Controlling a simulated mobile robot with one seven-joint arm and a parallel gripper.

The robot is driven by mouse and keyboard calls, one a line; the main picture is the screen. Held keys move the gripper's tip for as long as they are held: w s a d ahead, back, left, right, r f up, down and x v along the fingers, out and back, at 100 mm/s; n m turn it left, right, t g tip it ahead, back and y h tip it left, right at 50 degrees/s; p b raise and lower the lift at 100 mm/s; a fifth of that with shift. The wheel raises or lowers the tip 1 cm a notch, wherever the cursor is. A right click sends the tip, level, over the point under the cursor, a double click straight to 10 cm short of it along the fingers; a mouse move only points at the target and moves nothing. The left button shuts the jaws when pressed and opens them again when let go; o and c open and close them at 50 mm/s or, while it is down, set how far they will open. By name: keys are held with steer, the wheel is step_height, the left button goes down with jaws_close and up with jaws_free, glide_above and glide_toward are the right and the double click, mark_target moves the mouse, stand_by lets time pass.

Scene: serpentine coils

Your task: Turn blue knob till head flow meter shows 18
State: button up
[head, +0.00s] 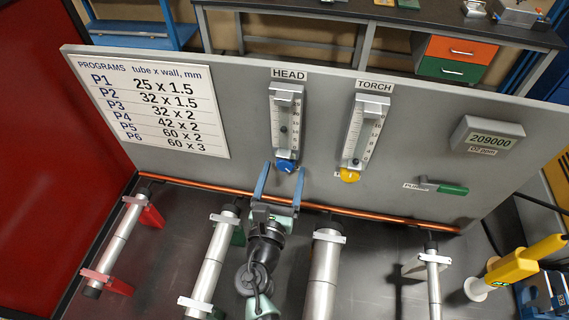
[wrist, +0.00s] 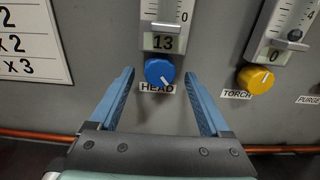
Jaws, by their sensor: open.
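The blue knob (head: 285,166) sits at the foot of the head flow meter (head: 285,125) on the grey panel. The HEAD label (wrist: 158,87) is just under the knob. My gripper (head: 280,178) is open and empty in front of the panel. In the wrist view its two blue fingers (wrist: 160,95) stand left and right of the knob's line, apart from it, with the knob a little ahead of the tips.
The torch flow meter (head: 362,135) with its yellow knob (head: 349,175) is to the right. Farther right are a green purge lever (head: 445,188) and a display (head: 488,138) reading 209000. A copper pipe (head: 370,214) runs along the panel's foot.

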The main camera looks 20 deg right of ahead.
steer(key=shift+x, duration=1.1)
jaws_close()
